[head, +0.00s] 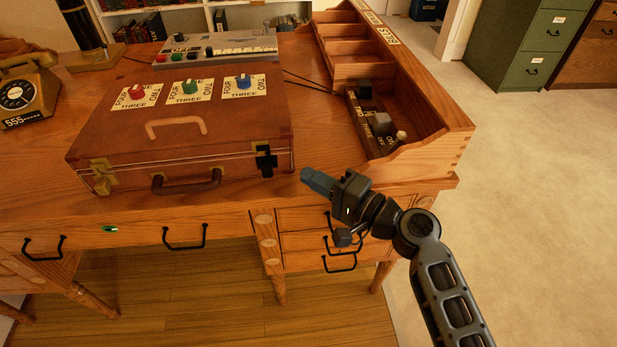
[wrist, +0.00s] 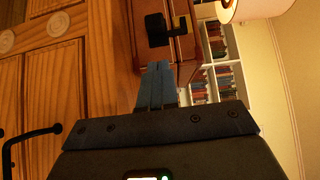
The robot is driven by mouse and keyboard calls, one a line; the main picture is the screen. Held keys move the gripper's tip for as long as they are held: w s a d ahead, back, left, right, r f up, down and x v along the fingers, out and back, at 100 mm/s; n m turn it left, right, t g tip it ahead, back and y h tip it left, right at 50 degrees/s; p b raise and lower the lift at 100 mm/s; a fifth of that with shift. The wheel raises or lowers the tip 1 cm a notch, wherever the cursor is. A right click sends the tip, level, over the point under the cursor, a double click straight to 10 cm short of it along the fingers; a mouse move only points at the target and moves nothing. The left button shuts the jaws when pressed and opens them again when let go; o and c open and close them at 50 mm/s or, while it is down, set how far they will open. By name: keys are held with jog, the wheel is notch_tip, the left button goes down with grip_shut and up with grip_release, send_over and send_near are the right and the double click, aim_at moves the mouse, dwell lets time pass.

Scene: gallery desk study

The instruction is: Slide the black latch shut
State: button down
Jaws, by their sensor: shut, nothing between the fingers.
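The black latch (head: 266,160) is on the front right corner of the brown suitcase (head: 225,160), which lies on the wooden desk. The latch also shows in the wrist view (wrist: 157,28), just beyond my fingertips. Whether the latch is slid open or shut is too small to tell. My gripper (head: 306,175) is shut and empty, with blue fingers pointing left toward the latch. It is in front of the desk edge, right of the latch, and looks apart from it. In the wrist view the closed fingertips (wrist: 158,66) are just below the latch.
A brass latch (head: 101,177) and a dark handle (head: 187,182) are on the suitcase front. Coloured knobs (head: 190,88) sit on its lid. A wooden compartment tray (head: 440,137) holds a black switch box (head: 368,120) at right. Drawer handles (head: 341,262) stick out below my gripper.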

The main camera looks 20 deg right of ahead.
jog(key=v, duration=0.8)
jog(key=shift+s+d+b, duration=0.15)
jog(key=shift+b, duration=0.3)
jog(key=s+f+n+g+h+p, duration=0.1)
jog(key=s+f+n+h, duration=0.2)
jog(key=s, duration=0.6)
jog(key=s+f+g+h+p, duration=0.15)
jog(key=s+f+h, duration=0.25)
jog(key=s, duration=0.5)
jog(key=s+a+r+n+t+h, duration=0.1)
jog(key=s+a+r+n, duration=0.1)
jog(key=s+r+n, duration=0.7)
jog(key=s+r, duration=0.5)
jog(key=r, duration=0.1)
jog(key=shift+h, duration=0.4)
jog(key=shift+t, duration=0.25)
